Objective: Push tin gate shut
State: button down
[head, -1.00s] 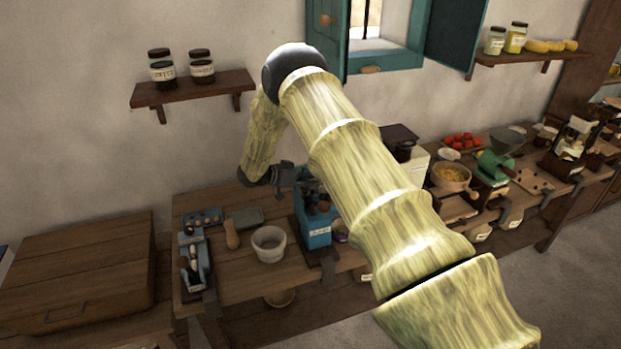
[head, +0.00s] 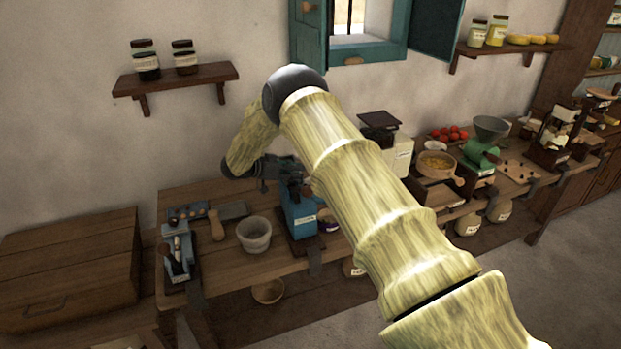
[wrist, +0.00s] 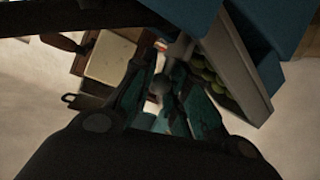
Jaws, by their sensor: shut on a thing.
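The blue tin machine (head: 299,213) with a white label stands on the wooden bench, partly behind my arm. My gripper (head: 290,174) is at its top in the head view. In the wrist view my gripper (wrist: 165,97) has its fingers closed in around a small dark round knob (wrist: 160,84). A grey-blue flat panel (wrist: 240,65) of the machine slants just right of the fingers, with several green round fruits (wrist: 206,70) beside it. I cannot tell which part is the tin gate or whether it is open; my arm and fingers hide much of it.
A pale pot (head: 254,234) stands just left of the machine. A blue-grey tool (head: 177,255) is at the bench's left end. A black-topped scale (head: 380,125) and a green grinder (head: 480,152) stand to the right. A wooden chest (head: 70,262) is at far left.

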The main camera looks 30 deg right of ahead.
jog(key=shift+a+f+b, duration=0.15)
jog(key=shift+f+b, duration=0.1)
jog(key=shift+b, duration=0.05)
jog(key=c, duration=1.3)
grip_release()
jog(key=shift+c, duration=0.2)
jog(key=shift+d, duration=0.2)
jog(key=v, duration=1.2)
